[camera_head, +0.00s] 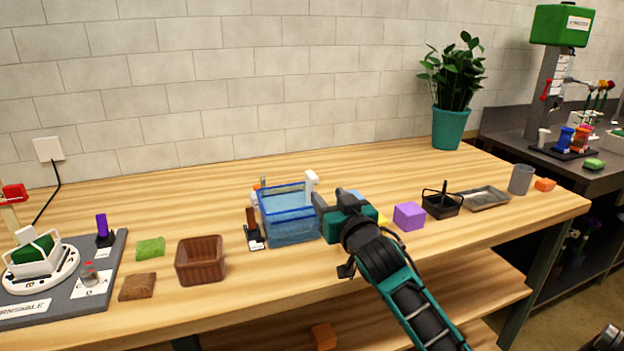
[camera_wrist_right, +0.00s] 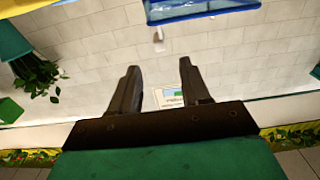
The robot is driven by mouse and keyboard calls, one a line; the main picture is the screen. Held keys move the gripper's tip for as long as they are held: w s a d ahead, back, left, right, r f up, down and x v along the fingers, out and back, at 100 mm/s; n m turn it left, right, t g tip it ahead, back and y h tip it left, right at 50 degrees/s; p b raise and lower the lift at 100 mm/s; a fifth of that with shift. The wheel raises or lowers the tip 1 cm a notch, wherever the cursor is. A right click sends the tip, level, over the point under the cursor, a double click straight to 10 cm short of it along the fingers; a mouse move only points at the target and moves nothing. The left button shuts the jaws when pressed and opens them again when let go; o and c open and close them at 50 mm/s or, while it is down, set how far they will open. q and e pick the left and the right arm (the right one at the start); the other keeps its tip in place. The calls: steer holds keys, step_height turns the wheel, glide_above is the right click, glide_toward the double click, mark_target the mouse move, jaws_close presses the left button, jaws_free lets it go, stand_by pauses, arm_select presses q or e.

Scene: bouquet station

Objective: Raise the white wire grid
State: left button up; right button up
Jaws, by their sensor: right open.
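A blue see-through tank (camera_head: 290,218) stands on the wooden bench near the middle of the head view. A white upright piece (camera_head: 312,182) rises at its back right corner, and a smaller white part shows at its left edge. I cannot clearly make out the wire grid itself; it may be hidden by the tank walls. My right gripper (camera_head: 332,200) is open and empty just right of the tank. In the right wrist view its two fingers (camera_wrist_right: 159,68) are spread, with the tank (camera_wrist_right: 200,10) and the white piece (camera_wrist_right: 158,38) beyond them. My left gripper is not in view.
A dark-and-brown stand (camera_head: 254,232) is close left of the tank, and a brown basket (camera_head: 201,262) is farther left. A purple block (camera_head: 408,216) and black basket (camera_head: 441,204) stand to the right. The bench behind the tank is mostly clear.

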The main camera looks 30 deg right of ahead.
mark_target(315, 181)
steer(key=x, duration=1)
steer(key=shift+a, duration=0.1)
steer(key=shift+s, duration=0.1)
jaws_close()
